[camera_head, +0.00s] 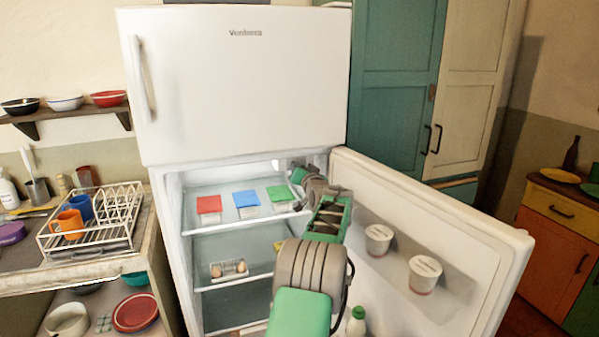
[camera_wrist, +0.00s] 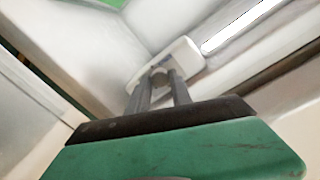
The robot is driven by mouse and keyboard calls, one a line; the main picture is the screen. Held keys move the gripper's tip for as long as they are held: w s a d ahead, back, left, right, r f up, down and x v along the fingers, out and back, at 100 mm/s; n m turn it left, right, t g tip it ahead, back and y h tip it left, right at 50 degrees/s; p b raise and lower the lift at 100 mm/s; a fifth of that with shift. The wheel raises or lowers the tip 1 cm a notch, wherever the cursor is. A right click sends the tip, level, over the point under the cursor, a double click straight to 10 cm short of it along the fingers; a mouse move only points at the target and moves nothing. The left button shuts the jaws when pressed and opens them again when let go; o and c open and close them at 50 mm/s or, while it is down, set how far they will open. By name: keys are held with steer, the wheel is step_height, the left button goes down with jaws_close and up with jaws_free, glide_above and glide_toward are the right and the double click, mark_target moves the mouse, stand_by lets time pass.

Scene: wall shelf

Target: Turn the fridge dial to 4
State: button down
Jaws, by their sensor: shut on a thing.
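The fridge (camera_head: 237,80) stands with its lower door (camera_head: 465,235) swung open to the right. My arm reaches into the upper right of the lower compartment. In the wrist view my gripper (camera_wrist: 161,84) is shut on the small grey dial (camera_wrist: 160,75), one finger on each side. The dial sits on a white rounded housing (camera_wrist: 185,55) at the fridge's inner ceiling. The numbers on the dial cannot be read. In the head view my gripper (camera_head: 298,166) is small near the top right of the opening, and the dial is not clearly seen.
A bright light strip (camera_wrist: 240,25) runs beside the housing. Red (camera_head: 209,204), blue (camera_head: 246,198) and green (camera_head: 280,193) lidded boxes stand on the top shelf, close to my arm. White tubs (camera_head: 424,274) sit in the open door. A dish rack (camera_head: 125,215) is on the left counter.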

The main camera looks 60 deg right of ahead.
steer(key=shift+m, duration=0.6)
steer(key=c, duration=1.1)
jaws_free()
steer(key=shift+c, duration=0.2)
steer(key=b+v, duration=0.2)
steer(key=v, duration=0.5)
steer(key=shift+s+a, duration=0.25)
steer(key=shift+s, duration=0.05)
